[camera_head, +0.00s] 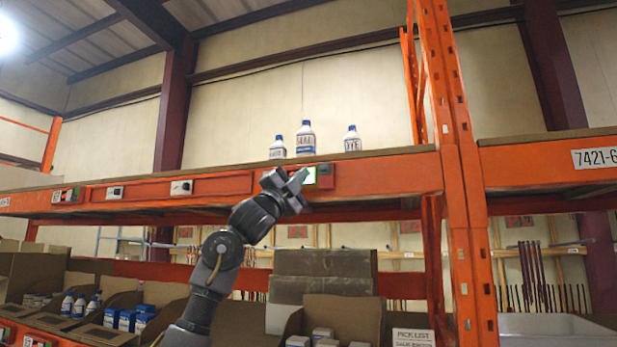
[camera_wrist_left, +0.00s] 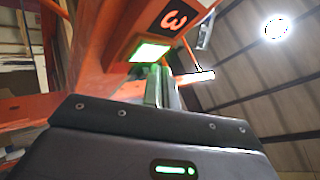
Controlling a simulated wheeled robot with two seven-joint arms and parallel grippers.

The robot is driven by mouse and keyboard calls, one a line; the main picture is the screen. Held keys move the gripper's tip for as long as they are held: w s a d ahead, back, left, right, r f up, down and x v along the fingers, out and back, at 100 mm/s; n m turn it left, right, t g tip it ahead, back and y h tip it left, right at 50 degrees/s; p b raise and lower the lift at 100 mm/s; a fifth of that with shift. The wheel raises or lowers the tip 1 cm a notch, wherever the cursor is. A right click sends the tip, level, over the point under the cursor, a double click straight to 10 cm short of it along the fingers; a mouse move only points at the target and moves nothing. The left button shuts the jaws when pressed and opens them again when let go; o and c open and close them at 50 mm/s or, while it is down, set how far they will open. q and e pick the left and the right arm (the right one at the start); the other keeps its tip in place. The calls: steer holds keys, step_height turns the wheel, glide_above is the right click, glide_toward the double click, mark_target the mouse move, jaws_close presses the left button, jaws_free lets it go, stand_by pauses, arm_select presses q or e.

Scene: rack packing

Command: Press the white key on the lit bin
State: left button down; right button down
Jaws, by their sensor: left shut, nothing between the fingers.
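A green-lit display (camera_head: 311,175) is on the orange shelf beam, below the white-and-blue bottles (camera_head: 305,139). In the left wrist view the same display (camera_wrist_left: 150,51) glows green beside a dark label with a "3" (camera_wrist_left: 174,15). My left gripper (camera_head: 301,176) is shut and empty, right at the left side of the display and partly in front of it. In the left wrist view its closed fingers (camera_wrist_left: 161,80) reach toward the display's lower edge. I cannot tell if they touch it. The white key is not distinguishable; the fingers may hide it. My right gripper is out of view.
Unlit pale units (camera_head: 181,188) sit further left on the beam. An orange upright post (camera_head: 462,190) stands to the right. Below are cardboard bins (camera_head: 345,315) with boxes and bottles, and a "PICK LIST" sign (camera_head: 413,337). The space before the beam is open.

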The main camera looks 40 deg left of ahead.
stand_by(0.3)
arm_select(q)
steer(key=shift+w+a+p, duration=0.15)
steer(key=shift+w+p, duration=0.25)
steer(key=shift+p, duration=0.1)
steer(key=shift+w+a+p, duration=0.15)
steer(key=shift+w+p, duration=0.25)
stand_by(0.6)
stand_by(0.4)
steer(key=shift+s+d+f+b, duration=0.1)
steer(key=shift+s+d+b, duration=0.1)
steer(key=shift+s+b, duration=0.3)
steer(key=shift+s, duration=0.25)
steer(key=shift+d, duration=0.1)
